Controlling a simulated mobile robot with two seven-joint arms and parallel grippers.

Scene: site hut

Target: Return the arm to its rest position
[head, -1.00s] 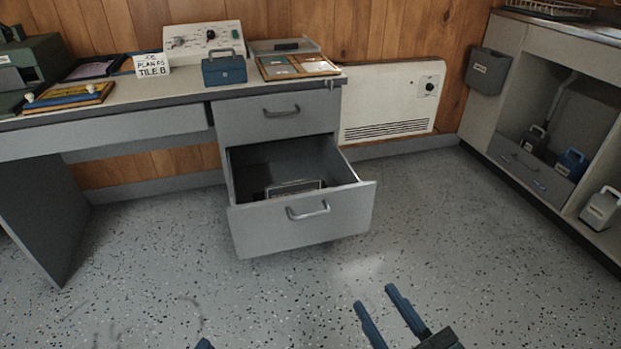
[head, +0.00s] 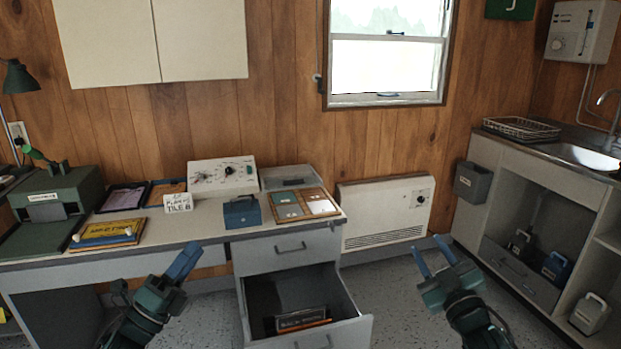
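My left gripper (head: 184,262) is in front of the desk, its blue fingers pointing up and to the right. The fingers overlap in this view, so its opening cannot be told. My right gripper (head: 429,256) is raised in front of the wall heater and to the right of the open drawer. Its two blue fingers are apart with nothing between them. Neither gripper visibly touches anything.
The lower desk drawer (head: 350,332) stands pulled out between my arms, with a dark item (head: 301,318) inside. The desk (head: 215,228) holds a blue box (head: 242,212) and a sign (head: 178,202). The wall heater (head: 386,212) and the open cabinet (head: 478,205) stand behind and right.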

